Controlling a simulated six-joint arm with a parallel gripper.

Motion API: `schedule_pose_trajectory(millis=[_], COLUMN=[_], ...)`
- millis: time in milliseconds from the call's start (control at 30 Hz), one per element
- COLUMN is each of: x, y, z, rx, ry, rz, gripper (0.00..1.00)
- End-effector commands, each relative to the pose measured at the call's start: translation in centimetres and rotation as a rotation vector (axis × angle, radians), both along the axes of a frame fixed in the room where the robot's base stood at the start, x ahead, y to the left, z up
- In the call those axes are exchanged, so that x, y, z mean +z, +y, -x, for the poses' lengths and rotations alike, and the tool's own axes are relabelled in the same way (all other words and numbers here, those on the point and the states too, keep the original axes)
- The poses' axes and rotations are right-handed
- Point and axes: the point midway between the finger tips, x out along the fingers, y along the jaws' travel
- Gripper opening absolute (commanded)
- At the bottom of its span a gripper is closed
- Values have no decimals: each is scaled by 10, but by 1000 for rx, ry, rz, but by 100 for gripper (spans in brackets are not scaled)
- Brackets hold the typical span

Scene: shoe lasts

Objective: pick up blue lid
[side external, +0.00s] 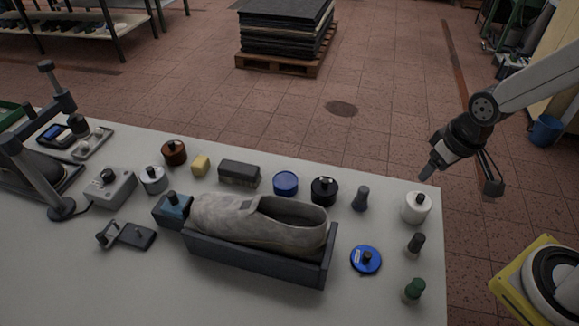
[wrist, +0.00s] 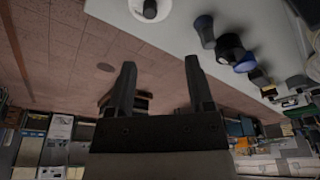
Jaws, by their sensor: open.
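The blue lid (side external: 362,268) is a flat round disc with a dark knob and a small pale label. It lies on the table right of the shoe in the side view. I cannot make it out in the wrist view. My gripper (side external: 460,182) is open and empty, raised by the table's far right corner, well away from the lid. Its two dark fingers (wrist: 160,68) stand apart in the wrist view with nothing between them.
A white jar (side external: 415,210) stands near my gripper. Dark (side external: 416,243) and green (side external: 413,291) knobbed pieces stand right of the lid. The grey shoe (side external: 235,219) sits in a dark cradle (side external: 255,262). A blue round tin (side external: 285,184) and black jar (side external: 323,191) stand behind.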

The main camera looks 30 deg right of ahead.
Motion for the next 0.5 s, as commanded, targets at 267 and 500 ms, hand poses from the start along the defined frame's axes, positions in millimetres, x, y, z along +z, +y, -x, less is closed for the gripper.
schedule_pose_trajectory(millis=[267,500], x=[-1,-5], y=[2,17], z=[0,-2], rx=[-9,-104], ry=[2,25], rz=[-4,-36], gripper=[67,67])
